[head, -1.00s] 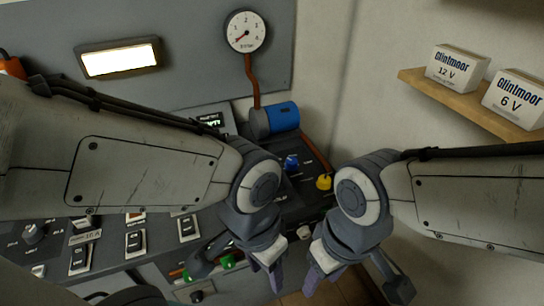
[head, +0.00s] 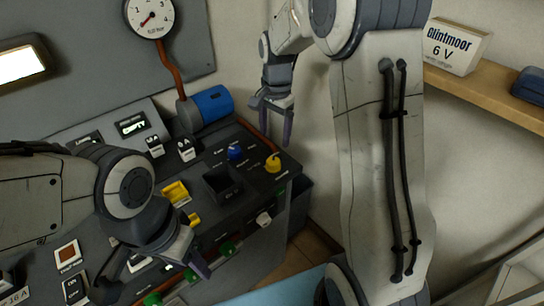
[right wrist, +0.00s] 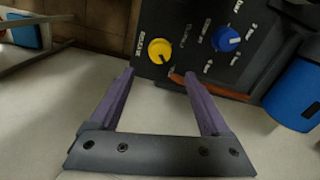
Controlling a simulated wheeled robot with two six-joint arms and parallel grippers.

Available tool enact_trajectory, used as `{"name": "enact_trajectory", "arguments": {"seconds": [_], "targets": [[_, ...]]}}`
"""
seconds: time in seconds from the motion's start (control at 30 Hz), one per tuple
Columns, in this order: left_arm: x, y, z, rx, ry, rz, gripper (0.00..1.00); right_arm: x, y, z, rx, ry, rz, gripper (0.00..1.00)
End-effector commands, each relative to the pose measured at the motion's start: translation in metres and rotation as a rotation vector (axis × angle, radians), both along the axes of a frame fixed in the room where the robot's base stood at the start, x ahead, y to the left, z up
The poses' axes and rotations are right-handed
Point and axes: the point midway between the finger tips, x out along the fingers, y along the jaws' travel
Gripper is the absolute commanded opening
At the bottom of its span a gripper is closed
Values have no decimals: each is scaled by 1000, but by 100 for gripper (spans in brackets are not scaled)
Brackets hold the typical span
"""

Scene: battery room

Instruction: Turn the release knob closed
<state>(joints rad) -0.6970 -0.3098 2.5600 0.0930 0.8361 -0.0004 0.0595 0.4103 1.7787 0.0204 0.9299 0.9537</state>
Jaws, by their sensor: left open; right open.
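A yellow knob (head: 273,163) and a blue knob (head: 235,151) stand on the dark sloping panel at the right end of the console. In the right wrist view the yellow knob (right wrist: 159,50) lies beyond and between my open fingertips, and the blue knob (right wrist: 225,38) lies further right. My left gripper (head: 192,257) is open, low over the console front, left of the knobs.
A blue cylinder (head: 212,104) with a hose and gauge (head: 149,16) stands behind the panel. A dark square socket (head: 222,183) and yellow parts (head: 175,192) lie left of the knobs. A shelf (head: 480,94) with a white box (head: 455,46) is on the right wall.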

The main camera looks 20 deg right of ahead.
Motion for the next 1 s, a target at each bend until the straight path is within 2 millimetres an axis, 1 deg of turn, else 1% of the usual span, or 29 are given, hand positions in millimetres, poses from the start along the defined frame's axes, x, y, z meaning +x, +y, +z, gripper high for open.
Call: {"name": "enact_trajectory", "arguments": {"seconds": [0.17,0.4,0.5,0.6,0.7,0.97,1.0], "targets": [[0,0,1,0,0,0,50,0,0,-26,1,5,-4,81],[0,0,3,0,0,0,50,1,1,-71,0,6,-2,81],[0,0,3,0,0,0,50,1,1,-85,0,4,-1,81],[0,0,4,0,0,0,50,2,2,-94,0,2,-1,81],[0,0,4,0,0,0,50,2,2,-99,-1,1,0,81],[0,0,4,0,0,0,50,2,2,-100,0,0,0,81],[0,0,4,0,0,0,50,2,2,-100,0,0,0,73]]}}
